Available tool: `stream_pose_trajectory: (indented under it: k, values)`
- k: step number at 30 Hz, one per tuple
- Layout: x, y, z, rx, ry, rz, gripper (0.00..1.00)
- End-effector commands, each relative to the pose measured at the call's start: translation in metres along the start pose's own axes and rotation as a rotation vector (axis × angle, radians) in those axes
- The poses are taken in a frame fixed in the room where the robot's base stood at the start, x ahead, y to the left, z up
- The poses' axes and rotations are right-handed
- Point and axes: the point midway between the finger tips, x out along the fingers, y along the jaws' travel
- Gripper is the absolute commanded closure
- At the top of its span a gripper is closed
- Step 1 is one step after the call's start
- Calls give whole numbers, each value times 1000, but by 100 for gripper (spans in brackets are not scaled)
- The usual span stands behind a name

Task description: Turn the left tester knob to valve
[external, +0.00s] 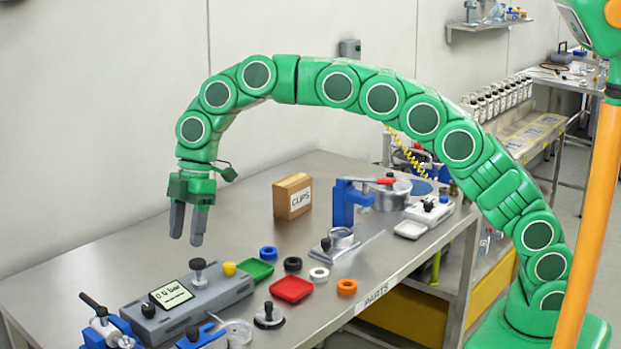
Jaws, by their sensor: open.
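The tester is a grey box (215,294) at the front left of the steel table, with a display (171,295) reading about 0.0 bar. Which way the knobs point is too small to tell. My gripper (186,240) hangs above and behind the tester, fingers down, open and empty, touching nothing.
A blue clamp (98,335) with a black lever stands left of the tester. Green (257,270) and red (292,288) trays and several coloured rings lie to its right. A CLIPS box (292,196) and blue press (343,203) stand further back. The table's back left is clear.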

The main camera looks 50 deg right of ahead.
Motion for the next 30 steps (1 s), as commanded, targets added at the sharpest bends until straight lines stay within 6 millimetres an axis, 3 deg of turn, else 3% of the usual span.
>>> stream_pose_trajectory:
  k: [6,12,22,30]
  values:
    - [39,8,-44,-142,26,-11,44]
    - [58,10,-66,-220,43,-13,44]
    - [73,10,-72,-237,47,-13,44]
    - [108,8,-72,-237,44,-19,44]
